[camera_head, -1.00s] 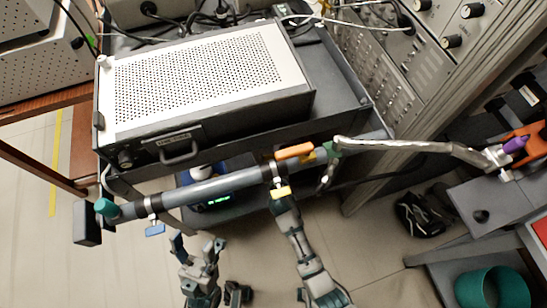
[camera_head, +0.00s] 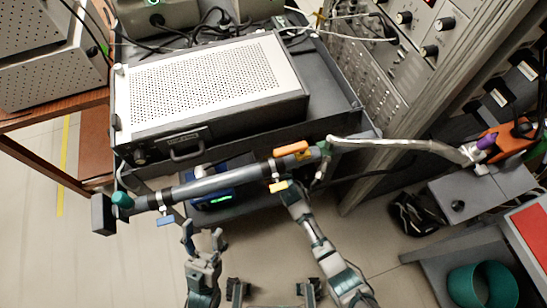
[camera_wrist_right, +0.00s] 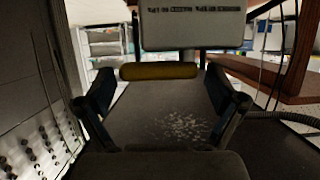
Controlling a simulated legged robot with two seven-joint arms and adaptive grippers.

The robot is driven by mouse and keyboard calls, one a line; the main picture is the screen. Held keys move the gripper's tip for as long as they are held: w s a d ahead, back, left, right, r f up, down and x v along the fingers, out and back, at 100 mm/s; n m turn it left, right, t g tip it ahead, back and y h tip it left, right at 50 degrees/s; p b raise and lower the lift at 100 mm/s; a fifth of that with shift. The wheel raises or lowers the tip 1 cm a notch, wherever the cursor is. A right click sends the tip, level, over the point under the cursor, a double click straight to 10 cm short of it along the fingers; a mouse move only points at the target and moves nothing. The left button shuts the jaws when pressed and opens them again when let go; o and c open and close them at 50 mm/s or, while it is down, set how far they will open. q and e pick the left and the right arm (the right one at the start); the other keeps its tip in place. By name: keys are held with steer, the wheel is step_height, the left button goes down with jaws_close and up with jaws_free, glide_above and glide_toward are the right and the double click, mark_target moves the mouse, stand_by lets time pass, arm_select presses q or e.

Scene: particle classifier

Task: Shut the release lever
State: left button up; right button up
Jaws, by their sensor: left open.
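A grey tube (camera_head: 225,183) lies across the front of the instrument in the head view. A blue tab (camera_head: 165,219) hangs from its left clamp, an orange piece (camera_head: 291,149) sits on its right part, and a yellow tab (camera_head: 279,187) hangs below the right clamp. I cannot tell which is the release lever. My left gripper (camera_head: 203,236) is open and empty, right of and below the blue tab. My right gripper (camera_head: 291,192) is at the yellow tab. The right wrist view shows its fingers apart, either side of a dark yellow bar (camera_wrist_right: 160,71); contact is unclear.
A perforated metal instrument (camera_head: 205,85) stands behind the tube. A braided hose (camera_head: 400,146) runs right from the tube to an orange fitting (camera_head: 505,140). A rack of knobs (camera_head: 400,50) is at upper right.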

steer(key=shift+r, duration=0.1)
steer(key=v, duration=1.1)
steer(key=shift+s, duration=0.4)
steer(key=shift+d, duration=0.1)
